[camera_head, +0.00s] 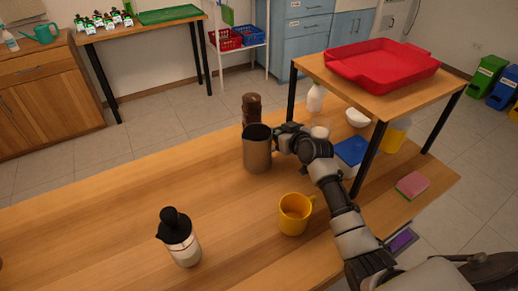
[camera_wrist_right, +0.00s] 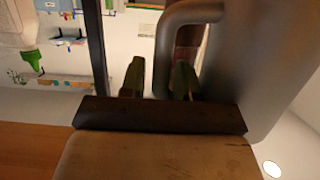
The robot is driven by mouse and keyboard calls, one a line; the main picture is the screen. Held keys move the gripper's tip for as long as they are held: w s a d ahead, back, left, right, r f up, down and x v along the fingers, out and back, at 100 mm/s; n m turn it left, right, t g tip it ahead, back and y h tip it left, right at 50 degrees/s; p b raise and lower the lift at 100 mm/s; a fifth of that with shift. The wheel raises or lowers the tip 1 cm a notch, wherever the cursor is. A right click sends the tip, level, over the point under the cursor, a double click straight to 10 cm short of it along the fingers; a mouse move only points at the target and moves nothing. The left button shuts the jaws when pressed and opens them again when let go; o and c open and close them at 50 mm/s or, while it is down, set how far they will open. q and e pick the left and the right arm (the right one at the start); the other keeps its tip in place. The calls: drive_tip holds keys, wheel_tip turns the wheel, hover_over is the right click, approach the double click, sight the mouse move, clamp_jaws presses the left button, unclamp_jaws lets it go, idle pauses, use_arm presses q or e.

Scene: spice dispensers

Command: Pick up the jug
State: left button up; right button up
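The jug is a grey metal pitcher (camera_head: 257,153) standing upright on the wooden table, near the middle of the head view. In the right wrist view its grey body (camera_wrist_right: 262,60) fills the right side, with its looped handle (camera_wrist_right: 165,55) beside it. My right gripper (camera_head: 284,140) is at the jug's right side. In the right wrist view the fingers (camera_wrist_right: 159,80) are apart, one on each side of the handle's upright bar, with one finger inside the loop. A gap shows between the outer finger and the bar. My left gripper is not in view.
A brown grinder (camera_head: 251,107) stands just behind the jug. A yellow mug (camera_head: 295,214) stands in front of my right arm, and a black-topped dispenser (camera_head: 180,238) at front left. A raised shelf with a red tray (camera_head: 382,64) is at right. The table's left part is clear.

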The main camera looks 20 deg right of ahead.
clamp_jaws()
drive_tip(key=shift+r, duration=0.15)
drive_tip(key=shift+r, duration=0.15)
